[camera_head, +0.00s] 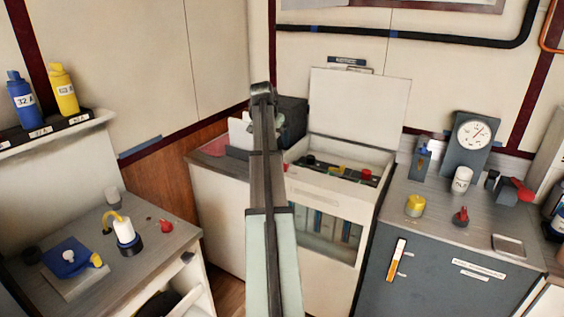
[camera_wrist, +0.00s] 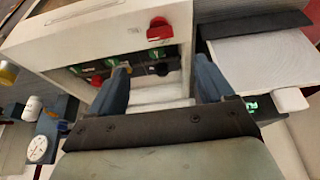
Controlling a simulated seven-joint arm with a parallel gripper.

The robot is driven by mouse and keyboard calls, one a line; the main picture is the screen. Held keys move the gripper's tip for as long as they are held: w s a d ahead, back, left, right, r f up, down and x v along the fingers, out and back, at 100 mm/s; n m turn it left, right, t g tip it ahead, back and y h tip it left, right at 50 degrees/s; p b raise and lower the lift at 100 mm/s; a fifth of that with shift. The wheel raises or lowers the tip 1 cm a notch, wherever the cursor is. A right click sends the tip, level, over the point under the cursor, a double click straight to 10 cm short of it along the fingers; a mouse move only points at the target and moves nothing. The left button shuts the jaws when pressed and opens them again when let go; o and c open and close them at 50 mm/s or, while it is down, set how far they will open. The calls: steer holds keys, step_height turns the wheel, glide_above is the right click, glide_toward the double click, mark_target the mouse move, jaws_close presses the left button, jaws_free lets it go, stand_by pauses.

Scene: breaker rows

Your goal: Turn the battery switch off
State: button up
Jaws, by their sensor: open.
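My gripper (camera_wrist: 163,70) is open in the wrist view, with its two blue-grey fingers apart and nothing seen between them. A red knob or handle (camera_wrist: 159,30) shows on the white box (camera_wrist: 105,38), beyond the fingertips and apart from them. I cannot read a label that marks it as the battery switch, or tell its position. The box's recess holds a dark row with green-lit parts (camera_wrist: 113,63) near the left finger.
On the right counter are a gauge (camera_head: 476,134), a yellow knob (camera_head: 415,206) and a red knob (camera_head: 461,216). The left counter holds a white bottle-like item (camera_head: 126,233), a blue item (camera_head: 67,256) and a small red knob (camera_head: 165,227). The raised lid stands behind the cabinet opening.

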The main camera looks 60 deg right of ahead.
steer(key=x, duration=1.3)
steer(key=shift+d+f, duration=0.1)
steer(key=shift+c, duration=0.3)
steer(key=c, duration=1)
